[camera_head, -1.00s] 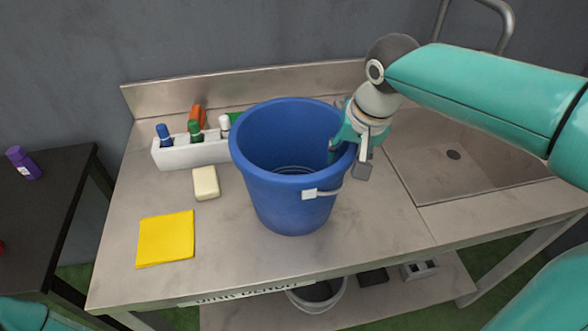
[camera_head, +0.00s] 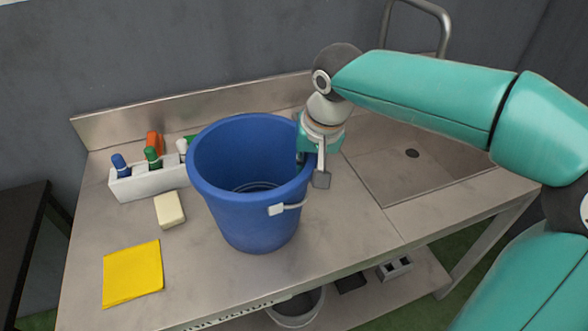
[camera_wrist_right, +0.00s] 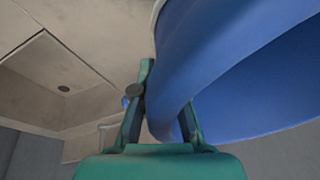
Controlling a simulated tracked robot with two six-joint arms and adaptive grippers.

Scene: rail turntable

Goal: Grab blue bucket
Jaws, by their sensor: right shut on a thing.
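The blue bucket (camera_head: 250,215) stands upright on the metal sink bench (camera_head: 350,235), with its open top facing up. A white grip on its thin handle hangs at the front right side. My right gripper (camera_head: 308,160) is at the bucket's right rim, shut on the rim wall. In the right wrist view the rim of the blue bucket (camera_wrist_right: 200,70) passes between the two fingers of my right gripper (camera_wrist_right: 165,110). The inner finger is partly hidden by the bucket wall. My left gripper is not in view.
A white caddy (camera_head: 150,184) with several bottles stands left of the bucket. A cream block (camera_head: 169,210) and a yellow cloth (camera_head: 133,273) lie in front of it. The sink basin (camera_head: 420,165) is at the right. A raised back edge (camera_head: 200,108) runs behind. A dark table (camera_head: 22,235) is at far left.

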